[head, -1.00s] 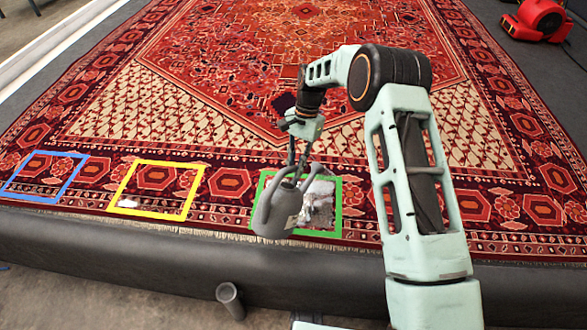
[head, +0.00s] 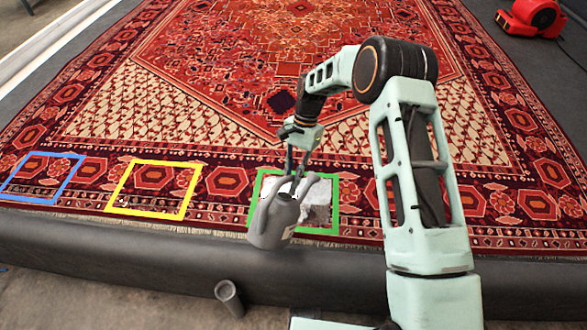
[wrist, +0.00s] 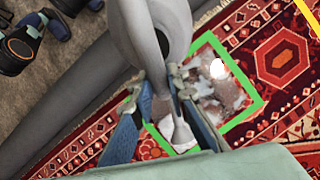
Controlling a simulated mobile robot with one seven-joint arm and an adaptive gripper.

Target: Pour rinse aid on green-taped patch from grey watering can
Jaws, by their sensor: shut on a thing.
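My gripper (head: 300,160) is shut on the handle of the grey watering can (head: 272,222). The can hangs tilted over the left and near part of the green-taped patch (head: 335,205). In the wrist view, the can (wrist: 140,25) with its dark opening is close to my gripper (wrist: 162,105), and the green tape (wrist: 245,112) runs behind it. Whitish wet-looking matter covers much of the patch inside the tape, with a bright white spot in the wrist view. I cannot clearly make out a stream.
A yellow-taped square (head: 152,213) and a blue-taped square (head: 38,199) lie to the left on the red rug (head: 225,85). A dark padded edge (head: 130,243) runs along the front. A grey cup-like cylinder (head: 229,298) stands on the floor. A red blower (head: 530,17) is far right.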

